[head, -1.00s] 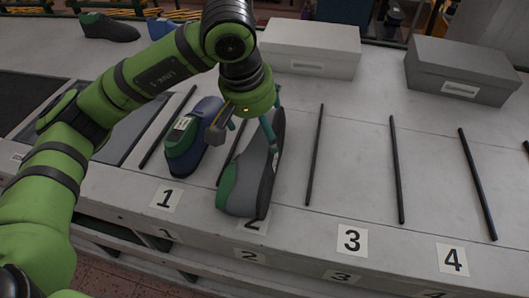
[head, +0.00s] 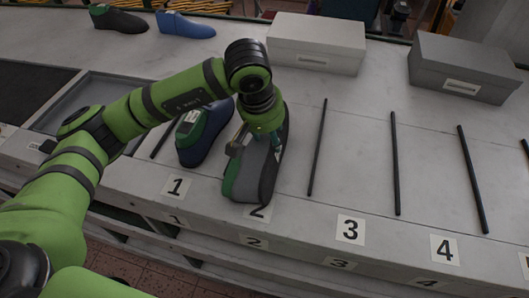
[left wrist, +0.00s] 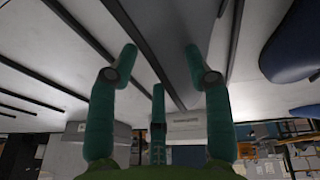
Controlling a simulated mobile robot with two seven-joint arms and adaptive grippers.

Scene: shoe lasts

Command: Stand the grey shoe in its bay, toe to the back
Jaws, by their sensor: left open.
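The grey shoe (head: 249,178) is in the bay marked 2, its heel end with a green patch at the front edge and its narrower end pointing to the back. Its dark sole edge shows along the right side, so it looks tipped to the left; I cannot tell how far. My left gripper (head: 257,140) is open over the shoe's rear half, fingers on both sides. Whether they touch it is unclear. In the left wrist view, the fingers (left wrist: 160,65) are spread, with a grey surface, probably the shoe (left wrist: 170,30), between them. My right gripper is not in view.
A blue shoe (head: 206,140) with a green top stands in bay 1, close on the left. Thin black dividers (head: 317,150) separate the bays; bays 3 and 4 are empty. Two lidded boxes (head: 315,45) (head: 462,70) and two more shoes (head: 118,20) (head: 185,26) stand at the back.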

